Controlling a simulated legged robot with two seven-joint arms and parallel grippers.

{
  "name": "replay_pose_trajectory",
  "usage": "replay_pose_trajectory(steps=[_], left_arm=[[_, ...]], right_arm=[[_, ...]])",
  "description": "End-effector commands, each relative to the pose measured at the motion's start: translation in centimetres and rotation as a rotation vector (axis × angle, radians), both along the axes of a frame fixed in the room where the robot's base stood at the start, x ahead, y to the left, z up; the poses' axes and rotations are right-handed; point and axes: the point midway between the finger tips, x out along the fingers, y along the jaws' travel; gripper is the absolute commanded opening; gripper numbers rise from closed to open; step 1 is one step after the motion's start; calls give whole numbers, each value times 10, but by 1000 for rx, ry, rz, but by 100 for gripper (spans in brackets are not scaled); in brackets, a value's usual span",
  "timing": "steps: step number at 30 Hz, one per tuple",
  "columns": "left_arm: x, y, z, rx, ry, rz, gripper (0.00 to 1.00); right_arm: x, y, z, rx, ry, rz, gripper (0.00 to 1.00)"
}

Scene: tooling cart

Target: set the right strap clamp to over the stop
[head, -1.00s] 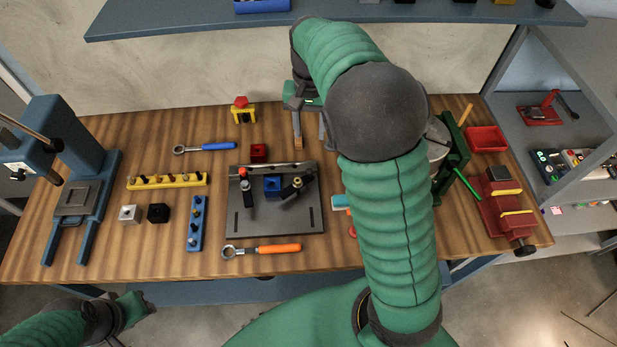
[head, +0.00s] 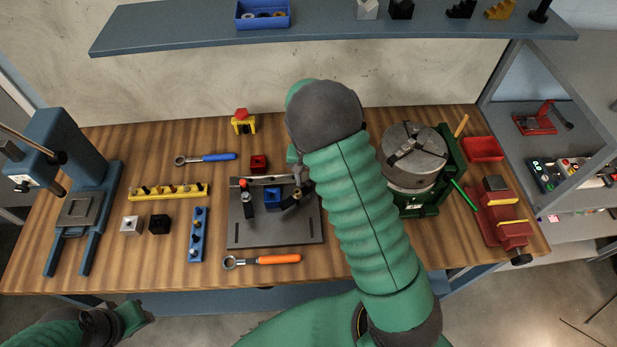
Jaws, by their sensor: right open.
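The grey fixture plate (head: 275,232) lies mid-bench with a blue block (head: 272,198) on it. A light bar (head: 268,181) runs along its back edge; I cannot tell whether this is the stop. The right strap clamp (head: 291,200), dark with a brass-coloured part, sits angled just right of the block. The left clamp (head: 247,198), dark with a red knob, stands left of the block. My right gripper (head: 303,187) is open at the right clamp's upper end, partly hidden by my arm; contact is unclear. My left gripper (head: 138,312) is away at the lower left, its jaws unclear.
A small red block (head: 258,164) lies behind the plate, and an orange-handled wrench (head: 265,261) in front. A blue peg rail (head: 197,235) stands left. A round chuck (head: 414,155) on a green base and a red vise (head: 501,212) stand right.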

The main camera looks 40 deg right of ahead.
Motion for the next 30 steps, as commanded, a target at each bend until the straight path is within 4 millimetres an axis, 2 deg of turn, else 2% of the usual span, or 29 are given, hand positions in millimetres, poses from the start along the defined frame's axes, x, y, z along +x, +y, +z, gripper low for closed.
replay_pose_trajectory(steps=[3, 12, 13, 23, 30], left_arm=[[0, 0, 0, 0, 0, 0, 36], [0, 0, 0, 0, 0, 0, 36], [0, 0, 0, 0, 0, 0, 36], [0, 0, 1, 0, 0, 0, 36], [0, 0, 7, 0, 0, 0, 36]], right_arm=[[0, 0, 0, 0, 0, 0, 41], [0, 0, 0, 0, 0, 0, 2], [0, 0, 0, 0, 0, 0, 0], [0, 0, 1, 0, 0, -11, 0], [-3, 0, 3, -1, -1, -98, 0]])
